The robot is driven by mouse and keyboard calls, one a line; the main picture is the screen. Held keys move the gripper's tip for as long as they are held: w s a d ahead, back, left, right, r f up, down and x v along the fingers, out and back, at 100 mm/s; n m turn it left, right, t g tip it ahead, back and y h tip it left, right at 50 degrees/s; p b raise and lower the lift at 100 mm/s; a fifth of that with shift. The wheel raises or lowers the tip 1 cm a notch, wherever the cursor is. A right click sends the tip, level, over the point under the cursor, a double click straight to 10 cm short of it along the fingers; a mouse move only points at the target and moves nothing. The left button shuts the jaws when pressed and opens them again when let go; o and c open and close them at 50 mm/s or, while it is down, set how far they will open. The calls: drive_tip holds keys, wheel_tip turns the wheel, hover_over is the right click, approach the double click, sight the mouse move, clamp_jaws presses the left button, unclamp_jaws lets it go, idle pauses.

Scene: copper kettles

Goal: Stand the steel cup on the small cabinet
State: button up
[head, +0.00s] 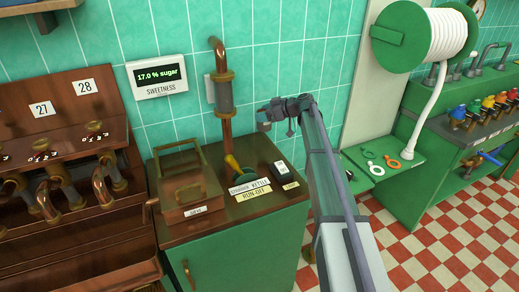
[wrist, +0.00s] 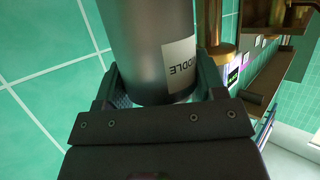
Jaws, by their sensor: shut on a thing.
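The steel cup (wrist: 150,45) fills the middle of the wrist view as a smooth grey cylinder with a white label, partly cut off and upside down. My gripper (wrist: 160,95) is shut on it, with one dark finger on each side. In the head view my gripper (head: 280,113) is up in front of the tiled wall, right of the copper pipe; the cup is hard to make out there. A small green cabinet (head: 235,250) with a brown top stands below and to the left of my gripper. I cannot tell whether it is the task's cabinet.
On the cabinet top are a brown handled box (head: 187,187), a copper pipe (head: 224,100), a yellow-handled part (head: 233,163) and small labels. A brown tap rack (head: 60,190) stands left. A green bench (head: 455,130) with coloured taps and a white reel (head: 430,38) are right.

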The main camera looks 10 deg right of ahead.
wheel_tip(320, 180, down, 10)
drive_tip(key=b, duration=0.8)
drive_tip(key=shift+b, duration=0.4)
drive_tip(key=shift+r, duration=0.3)
drive_tip(key=shift+f, duration=0.25)
drive_tip(key=o, duration=1.2)
drive_tip(key=shift+r, duration=0.1)
drive_tip(key=shift+c, duration=0.2)
drive_tip(key=shift+r+p, duration=0.3)
drive_tip(key=shift+p, duration=0.15)
drive_tip(key=p+v, duration=0.4)
drive_tip(key=v, duration=0.8)
